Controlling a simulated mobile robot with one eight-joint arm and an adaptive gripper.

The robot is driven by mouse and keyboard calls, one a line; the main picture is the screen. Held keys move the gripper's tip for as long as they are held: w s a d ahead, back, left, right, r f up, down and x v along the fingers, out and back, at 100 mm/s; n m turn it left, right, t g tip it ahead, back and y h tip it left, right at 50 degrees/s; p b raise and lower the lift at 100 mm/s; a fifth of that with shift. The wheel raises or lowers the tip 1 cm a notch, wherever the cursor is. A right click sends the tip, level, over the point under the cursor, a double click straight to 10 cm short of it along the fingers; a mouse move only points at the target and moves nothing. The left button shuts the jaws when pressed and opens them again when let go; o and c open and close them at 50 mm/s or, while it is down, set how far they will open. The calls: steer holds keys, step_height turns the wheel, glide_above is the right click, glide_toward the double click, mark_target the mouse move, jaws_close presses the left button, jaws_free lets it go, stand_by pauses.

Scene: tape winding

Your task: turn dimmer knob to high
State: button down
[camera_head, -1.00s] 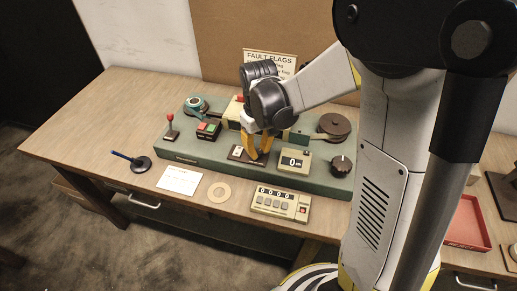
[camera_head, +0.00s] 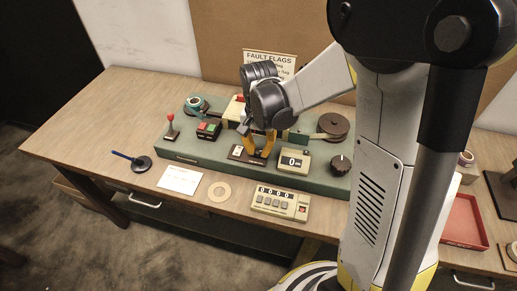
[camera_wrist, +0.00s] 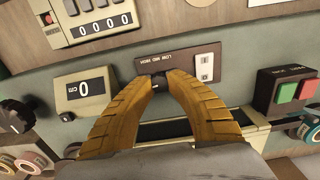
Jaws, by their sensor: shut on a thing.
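A brown plate (camera_wrist: 183,59) marked LOW MID HIGH shows in the wrist view, with a white switch-like patch at its right end. A small dark knob (camera_wrist: 159,80) sits at the plate's lower left edge and is mostly hidden by my fingertips. My gripper (camera_wrist: 160,82) has two yellow fingers closed on this knob, one on each side. In the head view my gripper (camera_head: 257,156) reaches down to the same plate (camera_head: 237,152) on the green base. The knob's pointer direction cannot be told.
A meter reading 0 (camera_head: 294,161) and a round black knob (camera_head: 340,165) stand right of my gripper. Red and green buttons (camera_head: 208,128) are to its left.

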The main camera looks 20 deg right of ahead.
mark_target(259, 151)
steer(key=shift+m, duration=1)
steer(key=c, duration=1.2)
jaws_free()
steer(key=shift+c, duration=0.2)
step_height(259, 151, up, 12)
